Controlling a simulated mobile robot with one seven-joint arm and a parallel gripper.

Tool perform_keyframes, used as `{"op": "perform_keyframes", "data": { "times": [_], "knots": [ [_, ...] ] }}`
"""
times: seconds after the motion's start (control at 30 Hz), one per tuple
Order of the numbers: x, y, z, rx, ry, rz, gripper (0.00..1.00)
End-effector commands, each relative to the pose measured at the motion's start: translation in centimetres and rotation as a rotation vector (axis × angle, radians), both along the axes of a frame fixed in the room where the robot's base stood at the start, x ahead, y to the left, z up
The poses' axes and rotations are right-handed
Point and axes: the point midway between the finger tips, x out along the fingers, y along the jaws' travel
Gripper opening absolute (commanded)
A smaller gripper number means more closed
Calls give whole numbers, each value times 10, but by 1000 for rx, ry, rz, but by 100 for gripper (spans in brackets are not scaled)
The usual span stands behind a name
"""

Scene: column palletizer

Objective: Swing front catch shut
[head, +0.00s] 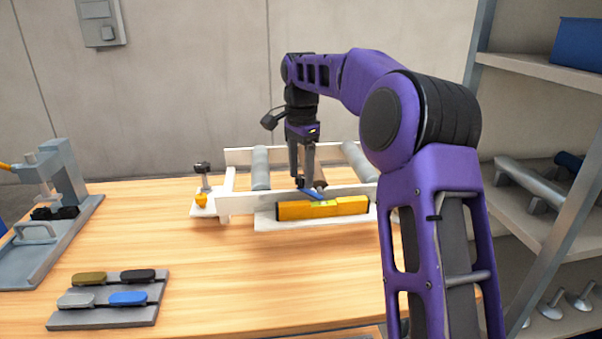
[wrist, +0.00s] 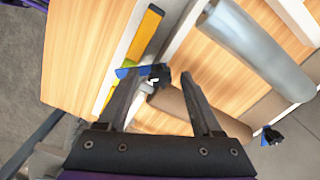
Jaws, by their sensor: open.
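The front catch is a blue lever (head: 311,194) at the front rail (head: 345,193) of a white roller frame. In the wrist view, its blue end (wrist: 127,72) and a black knob (wrist: 159,74) show near my fingertips. My gripper (head: 305,184) points down just over the front rail, beside the catch. It is open, and its fingers (wrist: 163,80) stand either side of the knob with nothing visibly clamped. Whether a finger touches the lever cannot be told. A brown roller (wrist: 170,102) lies below the fingers. Another blue and black catch (wrist: 270,134) shows at the far rail.
A yellow level (head: 345,206) lies along the front rail. Grey rollers (head: 261,170) cross the frame. A small orange-knobbed stop (head: 201,200) is at its left end. A tray with several coloured pieces (head: 90,318) and a grey press (head: 68,190) stand left. The front-middle tabletop is clear.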

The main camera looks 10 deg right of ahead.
Motion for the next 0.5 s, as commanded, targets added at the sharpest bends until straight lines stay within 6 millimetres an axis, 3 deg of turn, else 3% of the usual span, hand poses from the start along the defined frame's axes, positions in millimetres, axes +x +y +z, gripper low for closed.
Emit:
{"op": "perform_keyframes", "data": {
  "times": [0.13,0.5],
  "knots": [
    [0,0,0,0,0,0,66],
    [0,0,0,0,0,-1,0]
  ]
}}
